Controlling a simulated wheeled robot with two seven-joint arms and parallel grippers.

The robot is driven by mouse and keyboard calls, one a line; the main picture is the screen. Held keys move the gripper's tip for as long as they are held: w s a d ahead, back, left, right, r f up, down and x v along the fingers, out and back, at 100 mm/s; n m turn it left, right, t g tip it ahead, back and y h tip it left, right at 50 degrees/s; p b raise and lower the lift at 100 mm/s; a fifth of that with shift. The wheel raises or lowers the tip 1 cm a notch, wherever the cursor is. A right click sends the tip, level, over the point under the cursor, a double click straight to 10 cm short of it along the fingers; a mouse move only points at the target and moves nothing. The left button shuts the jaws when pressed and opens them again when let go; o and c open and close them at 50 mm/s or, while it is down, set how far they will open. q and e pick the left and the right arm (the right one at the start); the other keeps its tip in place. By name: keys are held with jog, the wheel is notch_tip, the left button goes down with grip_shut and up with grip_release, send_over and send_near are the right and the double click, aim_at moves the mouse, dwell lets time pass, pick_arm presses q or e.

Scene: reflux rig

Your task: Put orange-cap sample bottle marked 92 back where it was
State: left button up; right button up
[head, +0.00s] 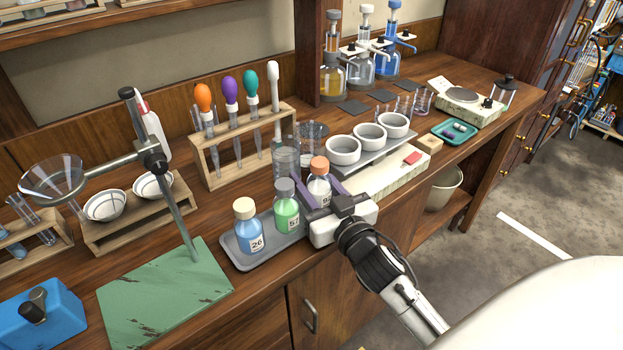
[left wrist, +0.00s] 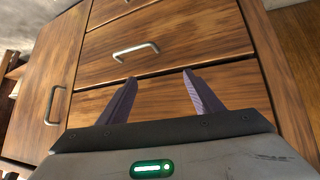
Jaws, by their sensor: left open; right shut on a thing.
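The orange-cap sample bottle (head: 319,181) shows in the head view at the right end of a grey tray (head: 247,265); its label is partly hidden by my gripper. My right gripper (head: 318,196) is shut on this bottle. The bottle is upright; I cannot tell whether its base touches the tray. Beside it on the tray stand a grey-cap bottle with green liquid marked 57 (head: 286,207) and a cream-cap bottle with blue liquid marked 26 (head: 247,228). My left gripper (left wrist: 160,88) is open and empty in the left wrist view, in front of wooden drawers (left wrist: 165,45).
Left of the tray is a green stand base (head: 150,300) with an upright rod and funnel (head: 55,178). Behind the tray is a wooden rack of droppers (head: 238,150). White bowls (head: 345,150) stand on a platform to the right. A blue device (head: 45,318) sits front left.

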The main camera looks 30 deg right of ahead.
aim_at(323, 202)
jog(key=shift+f, duration=0.35)
jog(key=o, duration=1.3)
jog(key=shift+c, duration=0.2)
jog(key=shift+d, duration=0.1)
jog(key=s, duration=0.3)
jog(key=s+a+b, duration=0.1)
jog(key=s, duration=0.5)
jog(key=shift+a+f, duration=0.2)
jog(key=shift+s+a+r+b, duration=0.2)
jog(key=shift+s+b, duration=0.1)
jog(key=shift+s, duration=0.35)
